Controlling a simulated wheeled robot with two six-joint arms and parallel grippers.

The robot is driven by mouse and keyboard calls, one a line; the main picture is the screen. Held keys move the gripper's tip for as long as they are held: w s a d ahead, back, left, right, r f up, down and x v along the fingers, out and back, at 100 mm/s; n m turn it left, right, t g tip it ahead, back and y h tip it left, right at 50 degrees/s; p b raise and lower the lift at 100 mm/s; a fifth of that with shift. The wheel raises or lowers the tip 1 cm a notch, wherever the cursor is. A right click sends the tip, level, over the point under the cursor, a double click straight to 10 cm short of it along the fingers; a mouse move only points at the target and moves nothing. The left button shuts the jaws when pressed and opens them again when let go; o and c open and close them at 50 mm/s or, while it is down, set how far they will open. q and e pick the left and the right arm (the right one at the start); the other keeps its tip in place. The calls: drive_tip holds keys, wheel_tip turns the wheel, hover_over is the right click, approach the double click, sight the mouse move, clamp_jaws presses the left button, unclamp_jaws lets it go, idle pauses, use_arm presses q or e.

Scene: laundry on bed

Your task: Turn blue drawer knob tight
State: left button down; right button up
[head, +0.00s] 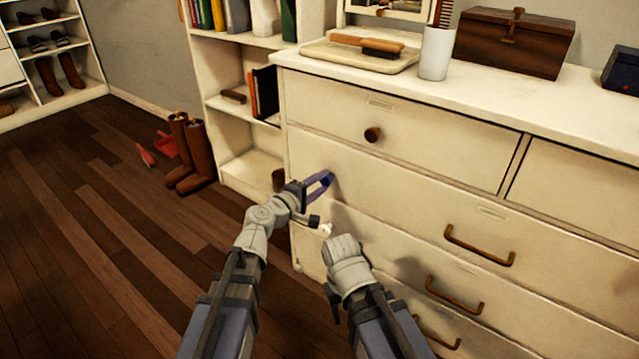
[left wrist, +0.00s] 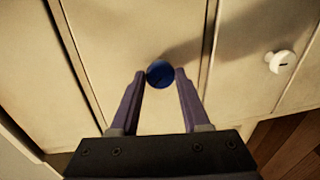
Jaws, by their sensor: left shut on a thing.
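The blue drawer knob (left wrist: 160,74) shows in the left wrist view as a round disc on a cream drawer front. My left gripper (left wrist: 159,86) has its purple fingers on both sides of this knob and is shut on it.
A white knob (left wrist: 281,62) sits on the neighbouring drawer front. The top drawer has a brown knob (head: 373,134); lower drawers have bronze handles (head: 480,246). A bookshelf (head: 231,104) adjoins the dresser. Brown boots (head: 193,155) stand on the floor.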

use_arm(q)
drive_tip(key=m, duration=0.2)
drive_tip(key=m+y, duration=0.1)
drive_tip(key=m, duration=0.1)
drive_tip(key=shift+s+d+f+t, duration=0.15)
drive_tip(key=shift+t, duration=0.25)
drive_tip(key=m+b, duration=0.1)
drive_tip(key=m, duration=0.3)
drive_tip(key=shift+t, duration=0.3)
drive_tip(key=shift+m, duration=0.3)
drive_tip(key=shift+c, duration=1.9)
unclamp_jaws()
